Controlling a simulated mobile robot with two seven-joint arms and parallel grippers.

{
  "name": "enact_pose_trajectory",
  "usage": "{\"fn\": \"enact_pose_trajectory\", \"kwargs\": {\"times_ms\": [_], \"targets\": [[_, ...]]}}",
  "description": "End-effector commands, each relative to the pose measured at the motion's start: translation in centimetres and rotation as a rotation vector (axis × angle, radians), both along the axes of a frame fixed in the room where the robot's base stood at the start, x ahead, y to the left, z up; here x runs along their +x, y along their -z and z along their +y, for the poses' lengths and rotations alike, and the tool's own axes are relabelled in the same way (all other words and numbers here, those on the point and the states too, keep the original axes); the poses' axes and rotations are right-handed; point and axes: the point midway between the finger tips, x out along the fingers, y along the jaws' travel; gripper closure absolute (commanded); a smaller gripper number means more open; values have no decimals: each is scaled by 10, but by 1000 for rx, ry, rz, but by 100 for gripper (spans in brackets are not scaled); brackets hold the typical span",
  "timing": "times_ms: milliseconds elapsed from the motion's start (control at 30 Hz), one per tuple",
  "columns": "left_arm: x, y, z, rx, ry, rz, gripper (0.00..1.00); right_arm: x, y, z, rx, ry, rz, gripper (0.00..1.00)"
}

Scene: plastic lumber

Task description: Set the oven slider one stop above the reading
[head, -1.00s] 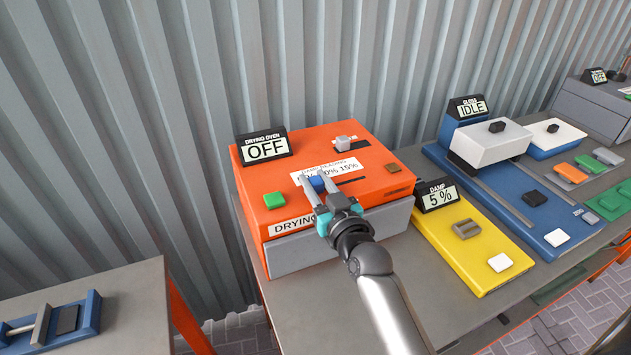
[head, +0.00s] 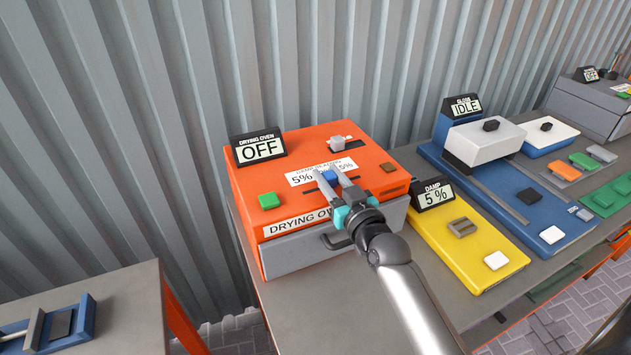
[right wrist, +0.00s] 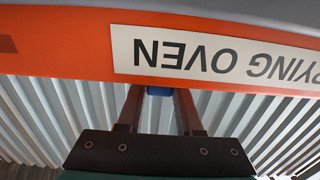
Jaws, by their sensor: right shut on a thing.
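The orange drying oven (head: 290,165) stands on the grey bench, and its display (head: 260,148) reads OFF. Its blue slider knob (head: 330,177) sits in a slot below a white scale. The 5% mark shows left of my fingers and part of 15% right of them; the middle mark is hidden, and the knob is about below it. My right gripper (head: 328,173) is shut on the knob, which also shows between the fingers in the right wrist view (right wrist: 160,90). The yellow damp meter (head: 470,250) has a display (head: 433,194) reading 5 %. My left gripper is not in view.
A green button (head: 268,200), a brown button (head: 389,167) and a grey knob (head: 337,143) are on the oven top. A blue gloss station (head: 530,205) reading IDLE stands right of the damp meter. A corrugated wall rises behind.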

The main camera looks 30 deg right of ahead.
Motion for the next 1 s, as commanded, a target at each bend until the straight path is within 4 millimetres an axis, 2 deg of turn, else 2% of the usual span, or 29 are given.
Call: {"fn": "enact_pose_trajectory", "kwargs": {"times_ms": [100, 400, 433, 600, 700, 1000], "targets": [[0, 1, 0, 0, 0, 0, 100, -1, 1, -8, 0, 1, 3, 100], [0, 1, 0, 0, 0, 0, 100, -1, 1, -9, 2, 0, 4, 100], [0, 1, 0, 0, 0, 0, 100, -1, 1, -9, 2, 0, 4, 64], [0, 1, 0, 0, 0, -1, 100, -1, 0, -9, 2, 0, 3, 45], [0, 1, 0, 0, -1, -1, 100, -1, 0, -9, 2, 0, 2, 35], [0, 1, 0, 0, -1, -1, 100, -2, 0, -9, 2, 0, 2, 35]]}}
